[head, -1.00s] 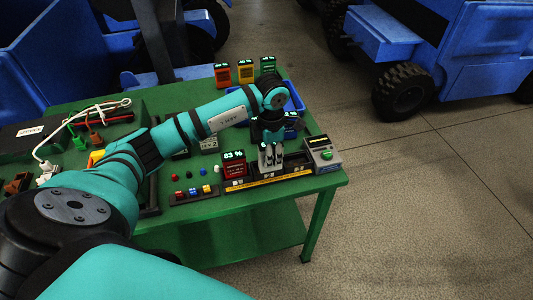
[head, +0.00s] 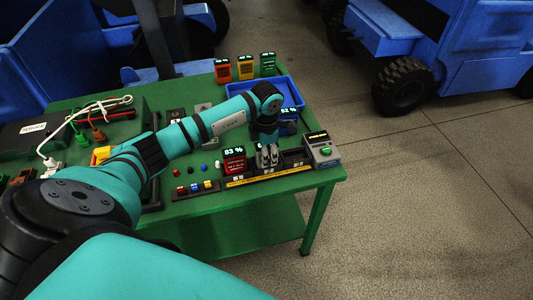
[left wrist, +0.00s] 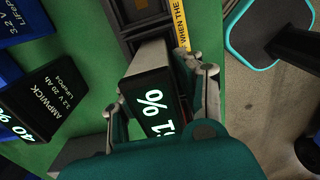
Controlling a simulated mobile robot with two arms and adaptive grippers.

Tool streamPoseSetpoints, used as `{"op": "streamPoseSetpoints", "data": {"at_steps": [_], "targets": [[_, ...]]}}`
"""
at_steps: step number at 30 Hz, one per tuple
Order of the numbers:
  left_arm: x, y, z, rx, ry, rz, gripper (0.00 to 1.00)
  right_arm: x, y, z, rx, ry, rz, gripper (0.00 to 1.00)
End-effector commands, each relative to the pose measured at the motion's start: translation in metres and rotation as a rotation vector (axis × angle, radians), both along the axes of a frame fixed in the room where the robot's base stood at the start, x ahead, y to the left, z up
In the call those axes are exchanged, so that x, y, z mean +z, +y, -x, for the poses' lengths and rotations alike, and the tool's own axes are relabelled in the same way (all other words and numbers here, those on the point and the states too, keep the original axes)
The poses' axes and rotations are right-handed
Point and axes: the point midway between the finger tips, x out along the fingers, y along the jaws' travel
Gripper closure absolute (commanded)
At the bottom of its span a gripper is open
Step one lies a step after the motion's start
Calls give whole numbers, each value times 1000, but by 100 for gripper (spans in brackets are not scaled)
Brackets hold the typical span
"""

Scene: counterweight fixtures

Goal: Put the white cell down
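My left gripper (head: 267,156) is low over the black fixture rail (head: 293,160) at the table's front, just right of the red 83 % cell (head: 234,163). In the left wrist view its fingers (left wrist: 160,105) lie along both sides of the white cell (left wrist: 150,58), which has a pale face and a black display face whose percentage is partly hidden. The cell stands over the rail beside the yellow printed strip (left wrist: 180,25). Its lower end is hidden, so I cannot tell whether it is seated. My right gripper is in neither view.
A grey tester (head: 322,150) with a green button closes the rail's right end. Small coloured parts (head: 195,189) lie left of the rail.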

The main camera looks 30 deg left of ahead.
Motion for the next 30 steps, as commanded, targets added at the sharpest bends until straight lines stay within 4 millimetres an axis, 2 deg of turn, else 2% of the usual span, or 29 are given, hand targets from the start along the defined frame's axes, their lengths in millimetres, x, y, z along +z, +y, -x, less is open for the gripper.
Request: {"op": "streamPoseSetpoints", "data": {"at_steps": [1,3,14,17,24,30], "targets": [[0,0,0,0,0,0,54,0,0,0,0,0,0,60],[0,0,0,0,0,0,48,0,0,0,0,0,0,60],[7,0,-1,0,-2,1,48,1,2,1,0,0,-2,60],[22,0,-2,-1,-6,0,48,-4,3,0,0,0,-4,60],[73,0,-1,-1,-6,-1,48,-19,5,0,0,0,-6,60],[108,0,-1,-1,-4,0,48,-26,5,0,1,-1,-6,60]]}}
